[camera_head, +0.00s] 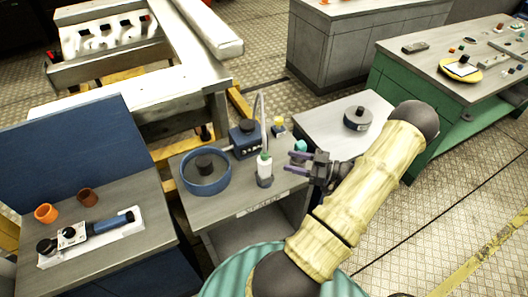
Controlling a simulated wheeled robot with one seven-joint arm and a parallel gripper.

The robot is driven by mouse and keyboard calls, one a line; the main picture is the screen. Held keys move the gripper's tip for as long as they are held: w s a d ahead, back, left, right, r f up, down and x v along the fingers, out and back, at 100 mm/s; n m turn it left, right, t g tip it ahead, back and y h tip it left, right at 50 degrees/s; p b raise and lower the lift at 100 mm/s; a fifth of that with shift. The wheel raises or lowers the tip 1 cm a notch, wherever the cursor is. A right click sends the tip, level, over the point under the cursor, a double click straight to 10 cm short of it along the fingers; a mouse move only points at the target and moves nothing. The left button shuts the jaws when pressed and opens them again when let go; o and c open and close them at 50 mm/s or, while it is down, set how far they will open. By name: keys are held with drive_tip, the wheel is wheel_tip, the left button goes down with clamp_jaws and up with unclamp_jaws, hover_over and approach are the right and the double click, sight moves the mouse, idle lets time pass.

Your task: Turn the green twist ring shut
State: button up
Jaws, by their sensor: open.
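A small white bottle (264,170) stands upright in a dark holder on the grey worktop (230,203) in the middle. A green ring (264,157) sits around its upper part; whether the ring is turned shut is too small to tell. My gripper (289,161) is just right of the bottle, with its two purple fingers apart and pointing left toward it. The fingers look empty, and I cannot tell whether they touch the bottle. A teal round piece (299,146) shows just behind the fingers.
A blue round tray (206,188) with a dark knob and a blue box (245,139) stand left of the bottle. A thin upright rod (262,112) rises behind it. A dark round part (357,119) lies on the pale table to the right.

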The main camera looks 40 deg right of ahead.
sight(264, 155)
drive_tip(key=p+x, duration=0.3)
drive_tip(key=x, duration=0.7)
drive_tip(key=shift+a, duration=0.1)
drive_tip(key=c, duration=1)
